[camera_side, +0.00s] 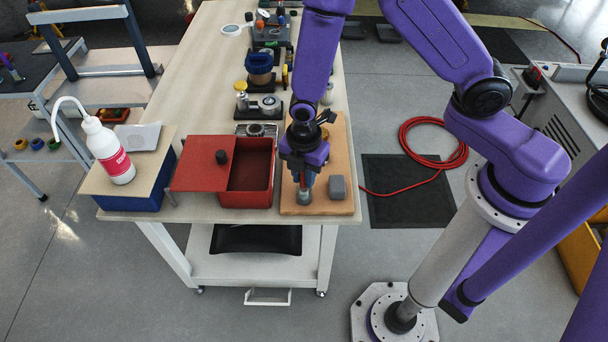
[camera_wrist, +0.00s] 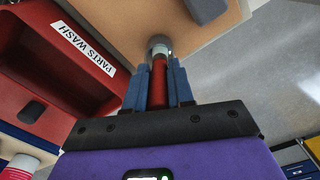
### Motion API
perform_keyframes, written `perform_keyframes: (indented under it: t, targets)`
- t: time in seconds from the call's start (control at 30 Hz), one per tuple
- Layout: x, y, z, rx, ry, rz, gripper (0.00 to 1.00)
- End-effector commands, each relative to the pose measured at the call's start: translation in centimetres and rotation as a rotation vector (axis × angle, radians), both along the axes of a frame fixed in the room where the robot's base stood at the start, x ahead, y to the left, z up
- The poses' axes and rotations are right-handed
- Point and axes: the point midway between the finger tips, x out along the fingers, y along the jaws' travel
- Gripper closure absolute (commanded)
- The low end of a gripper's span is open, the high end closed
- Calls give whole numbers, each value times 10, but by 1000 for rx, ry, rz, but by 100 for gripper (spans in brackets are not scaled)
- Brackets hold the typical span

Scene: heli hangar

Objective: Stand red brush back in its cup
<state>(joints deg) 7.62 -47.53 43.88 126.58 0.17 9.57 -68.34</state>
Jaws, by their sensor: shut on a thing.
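The red brush (camera_wrist: 158,85) is between the blue fingers of my gripper (camera_wrist: 159,88), which is shut on its red handle. In the side view my gripper (camera_side: 303,178) points down over the near part of a wooden board (camera_side: 290,204). Directly below the fingers is a small grey metallic cylinder (camera_side: 304,197), which looks like the cup. The wrist view shows a grey round form (camera_wrist: 158,46) at the brush's far end. I cannot tell whether the brush is inside the cup or just above it.
A grey block (camera_side: 338,187) sits right of the cylinder on the board. Left is an open red box (camera_side: 245,202) labelled PARTS WASH, its lid (camera_side: 197,177) set aside. A white bottle (camera_side: 109,152) stands farther left. Several parts line the bench behind.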

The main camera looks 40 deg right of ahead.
Motion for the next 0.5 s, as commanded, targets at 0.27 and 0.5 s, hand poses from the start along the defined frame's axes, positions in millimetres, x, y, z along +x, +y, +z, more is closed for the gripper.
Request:
perform_keyframes:
  t: [0.27, 0.5]
  targets:
    - [0, 0, -6, 2, -2, -1, 100]
    - [0, 0, -9, 0, -1, -1, 74]
